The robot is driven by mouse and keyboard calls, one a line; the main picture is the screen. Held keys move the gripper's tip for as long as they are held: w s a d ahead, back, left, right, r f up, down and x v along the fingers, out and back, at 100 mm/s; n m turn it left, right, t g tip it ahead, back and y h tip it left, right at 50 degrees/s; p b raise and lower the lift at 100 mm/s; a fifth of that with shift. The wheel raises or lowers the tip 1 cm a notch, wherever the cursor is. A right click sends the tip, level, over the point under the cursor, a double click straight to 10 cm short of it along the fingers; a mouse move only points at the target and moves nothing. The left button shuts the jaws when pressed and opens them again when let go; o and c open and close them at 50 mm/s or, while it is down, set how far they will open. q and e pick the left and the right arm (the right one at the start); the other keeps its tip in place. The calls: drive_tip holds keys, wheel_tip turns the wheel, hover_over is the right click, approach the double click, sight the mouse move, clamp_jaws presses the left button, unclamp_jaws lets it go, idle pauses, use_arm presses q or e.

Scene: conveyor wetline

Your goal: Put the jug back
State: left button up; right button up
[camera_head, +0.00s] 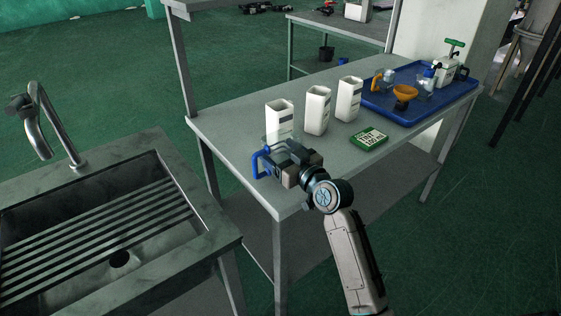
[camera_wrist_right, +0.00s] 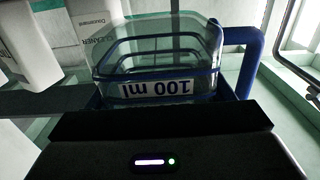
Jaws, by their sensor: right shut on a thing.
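The jug is clear with a blue handle (camera_head: 257,164) and shows at the near left end of the grey table (camera_head: 235,122). In the right wrist view, the jug (camera_wrist_right: 150,55) has blue bands and a "100 ml" label that reads upside down. My right gripper (camera_head: 284,157) is shut on the jug, with the blue handle out to its left in the head view. The gripper hides part of the jug there. I cannot tell whether the jug touches the table. My left gripper is not in view.
Three white cartons (camera_head: 317,110) stand in a row behind the jug. A blue tray (camera_head: 385,114) at the right holds an orange funnel, clear vessels and a green-handled container. A sink (camera_head: 110,245) stands left, beyond a gap.

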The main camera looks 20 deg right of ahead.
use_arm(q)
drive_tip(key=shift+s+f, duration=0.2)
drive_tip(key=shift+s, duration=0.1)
use_arm(e)
drive_tip(key=shift+s+f, duration=0.1)
drive_tip(key=shift+f, duration=1.6)
drive_tip(key=shift+f, duration=0.1)
drive_tip(key=o, duration=1.1)
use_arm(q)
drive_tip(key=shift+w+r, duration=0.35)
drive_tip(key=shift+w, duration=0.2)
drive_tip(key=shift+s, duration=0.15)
use_arm(e)
drive_tip(key=shift+r, duration=0.2)
drive_tip(key=shift+s+d+f, duration=0.15)
drive_tip(key=shift+s, duration=0.2)
drive_tip(key=shift+s+d+f, duration=0.1)
drive_tip(key=shift+s, duration=0.25)
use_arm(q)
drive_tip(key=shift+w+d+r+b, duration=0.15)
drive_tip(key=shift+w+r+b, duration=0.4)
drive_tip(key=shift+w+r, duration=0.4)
use_arm(e)
drive_tip(key=v, duration=1)
drive_tip(key=shift+s+r, duration=0.2)
drive_tip(key=shift+s, duration=0.05)
